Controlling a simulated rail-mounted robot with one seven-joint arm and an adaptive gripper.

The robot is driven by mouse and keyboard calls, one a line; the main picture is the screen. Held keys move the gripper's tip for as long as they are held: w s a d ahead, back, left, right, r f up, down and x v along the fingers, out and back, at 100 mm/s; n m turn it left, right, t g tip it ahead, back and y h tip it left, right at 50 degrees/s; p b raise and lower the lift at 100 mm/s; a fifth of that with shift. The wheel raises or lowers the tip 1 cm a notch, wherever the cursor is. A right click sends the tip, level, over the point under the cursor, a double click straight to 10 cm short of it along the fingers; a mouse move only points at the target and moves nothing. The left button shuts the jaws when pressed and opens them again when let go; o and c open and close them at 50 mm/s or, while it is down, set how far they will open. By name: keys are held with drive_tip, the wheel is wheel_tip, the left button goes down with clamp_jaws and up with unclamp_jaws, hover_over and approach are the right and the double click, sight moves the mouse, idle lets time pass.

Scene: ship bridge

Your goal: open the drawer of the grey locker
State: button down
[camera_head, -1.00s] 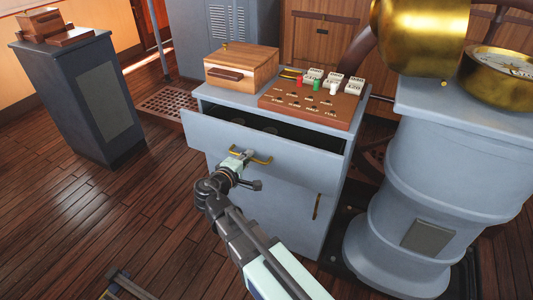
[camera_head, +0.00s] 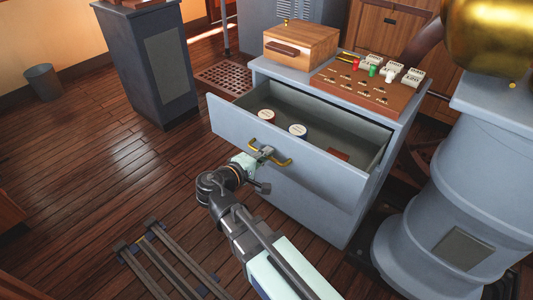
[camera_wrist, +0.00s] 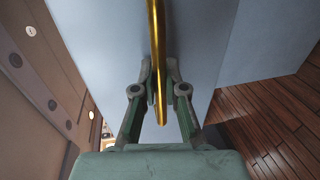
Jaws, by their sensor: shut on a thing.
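The grey locker (camera_head: 334,211) stands in the middle of the head view. Its top drawer (camera_head: 298,165) is pulled out wide, and its inside shows. A brass handle (camera_head: 284,161) runs across the drawer front. My gripper (camera_head: 262,152) is at the left part of this handle. In the wrist view my gripper (camera_wrist: 159,88) has its two fingers closed on the brass handle (camera_wrist: 155,40), one finger on each side. Two round-lidded tins (camera_head: 298,131) and a small brown item (camera_head: 338,154) lie in the drawer.
A wooden box (camera_head: 301,44) and a brown board (camera_head: 367,84) with small blocks and pegs stand on the locker top. A grey pedestal (camera_head: 440,205) is close on the right. A dark cabinet (camera_head: 152,60) stands back left. The wooden floor (camera_head: 110,185) at left is mostly clear.

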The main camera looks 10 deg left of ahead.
drive_tip(key=c, duration=1.5)
unclamp_jaws()
drive_tip(key=v, duration=1.2)
